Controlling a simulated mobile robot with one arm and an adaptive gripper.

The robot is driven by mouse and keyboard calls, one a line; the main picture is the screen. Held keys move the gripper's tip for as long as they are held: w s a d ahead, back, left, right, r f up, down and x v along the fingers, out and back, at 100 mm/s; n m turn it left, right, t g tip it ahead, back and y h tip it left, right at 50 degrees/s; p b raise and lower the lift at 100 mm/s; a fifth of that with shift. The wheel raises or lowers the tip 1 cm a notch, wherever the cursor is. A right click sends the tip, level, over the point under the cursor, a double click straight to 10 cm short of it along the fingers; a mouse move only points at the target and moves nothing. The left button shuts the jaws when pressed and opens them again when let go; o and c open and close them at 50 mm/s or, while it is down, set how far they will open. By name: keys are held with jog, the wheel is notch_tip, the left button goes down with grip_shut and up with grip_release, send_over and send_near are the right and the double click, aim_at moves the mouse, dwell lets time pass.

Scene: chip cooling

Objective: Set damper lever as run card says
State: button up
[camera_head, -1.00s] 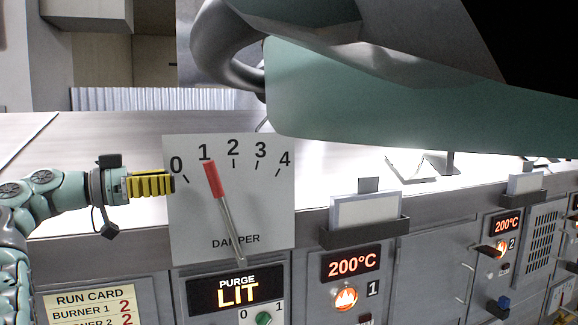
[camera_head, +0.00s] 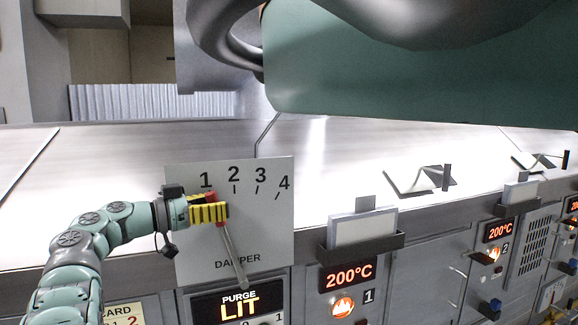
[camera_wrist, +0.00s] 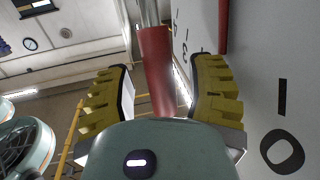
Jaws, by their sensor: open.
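The damper plate (camera_head: 272,222) is grey, with a dial marked 1 to 4 in view; its 0 is hidden behind my gripper in the head view. The damper lever (camera_head: 232,258) has a metal rod and a red grip, and leans toward 1. My gripper (camera_head: 222,212) is open at the red grip, with its yellow fingers partly covering it. In the wrist view the red grip (camera_wrist: 158,75) lies between the two open fingers (camera_wrist: 165,88); contact cannot be told. The run card (camera_head: 128,313) is mostly cut off and hidden by my arm; no damper line is readable.
Below the plate a purge display (camera_head: 238,304) reads LIT. To the right are a burner display (camera_head: 348,276) at 200°C and a holder with a blank panel (camera_head: 362,228). The pale worktop (camera_head: 330,150) behind is mostly clear.

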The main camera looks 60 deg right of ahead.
jog(key=shift+o, duration=0.3)
jog(key=shift+w+a, duration=0.1)
grip_shut()
